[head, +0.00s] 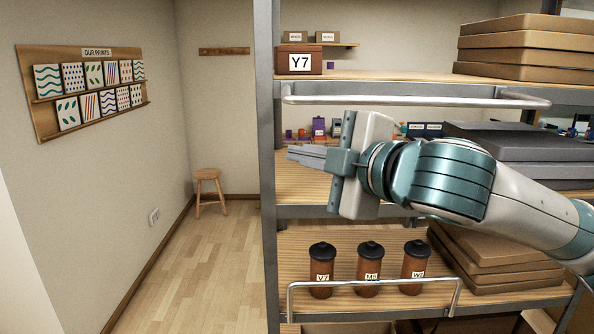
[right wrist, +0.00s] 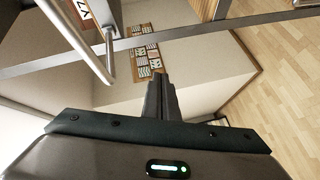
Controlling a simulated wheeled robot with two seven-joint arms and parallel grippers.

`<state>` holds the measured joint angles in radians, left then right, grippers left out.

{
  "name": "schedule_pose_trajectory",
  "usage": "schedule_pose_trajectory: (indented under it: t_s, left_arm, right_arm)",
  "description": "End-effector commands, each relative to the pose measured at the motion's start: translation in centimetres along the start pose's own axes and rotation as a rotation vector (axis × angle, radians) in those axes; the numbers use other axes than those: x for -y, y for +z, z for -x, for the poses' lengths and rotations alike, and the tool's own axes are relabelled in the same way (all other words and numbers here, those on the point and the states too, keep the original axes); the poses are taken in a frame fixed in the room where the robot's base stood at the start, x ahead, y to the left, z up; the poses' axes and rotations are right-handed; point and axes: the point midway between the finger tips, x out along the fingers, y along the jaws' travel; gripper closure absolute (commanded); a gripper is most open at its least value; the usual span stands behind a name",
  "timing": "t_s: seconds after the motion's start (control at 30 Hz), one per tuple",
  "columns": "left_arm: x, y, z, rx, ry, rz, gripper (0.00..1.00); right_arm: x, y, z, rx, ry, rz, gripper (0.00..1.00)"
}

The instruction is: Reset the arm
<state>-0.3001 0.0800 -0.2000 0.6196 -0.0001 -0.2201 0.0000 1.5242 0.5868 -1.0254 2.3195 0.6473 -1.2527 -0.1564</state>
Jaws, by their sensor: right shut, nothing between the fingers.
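My right gripper (head: 305,156) is shut and empty. In the head view its arm comes in from the right, and the fingers point left in front of the shelf rack's middle level. The closed fingers also show in the right wrist view (right wrist: 159,92), pointing up the picture toward the wall. They appear apart from the rack, though the exact gap is hard to judge. My left gripper is not in either view.
A metal rack with wooden shelves (head: 345,242) has guard rails (head: 415,99) along its front. A brown Y7 box (head: 299,60) stands on top. Several labelled canisters (head: 368,270) stand below. Flat boxes (head: 500,258) are stacked right. The floor (head: 200,270) on the left is clear, with a stool (head: 208,175) behind.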

Motion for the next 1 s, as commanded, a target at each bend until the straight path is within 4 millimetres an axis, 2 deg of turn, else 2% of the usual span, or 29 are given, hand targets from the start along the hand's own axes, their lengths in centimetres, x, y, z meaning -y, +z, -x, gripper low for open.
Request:
schedule_pose_trajectory:
  t_s: [0.03,0.3,0.5,0.77,1.0]
  left_arm:
    - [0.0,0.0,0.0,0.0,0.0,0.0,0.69]
    - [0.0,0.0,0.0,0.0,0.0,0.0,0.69]
    - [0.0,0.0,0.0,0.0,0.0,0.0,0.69]
    - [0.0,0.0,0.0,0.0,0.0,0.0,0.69]
    - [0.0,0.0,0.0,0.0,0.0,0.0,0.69]
  right_arm:
    - [1.7,0.5,-0.6,-0.002,-0.018,-0.038,1.0]
    - [8.4,3.0,-2.2,0.012,-0.067,-0.224,1.0]
    - [13.6,5.2,-2.8,0.047,-0.099,-0.374,1.0]
    - [20.8,8.4,-2.4,0.125,-0.137,-0.573,1.0]
    - [28.0,11.8,-0.9,0.237,-0.17,-0.759,1.0]
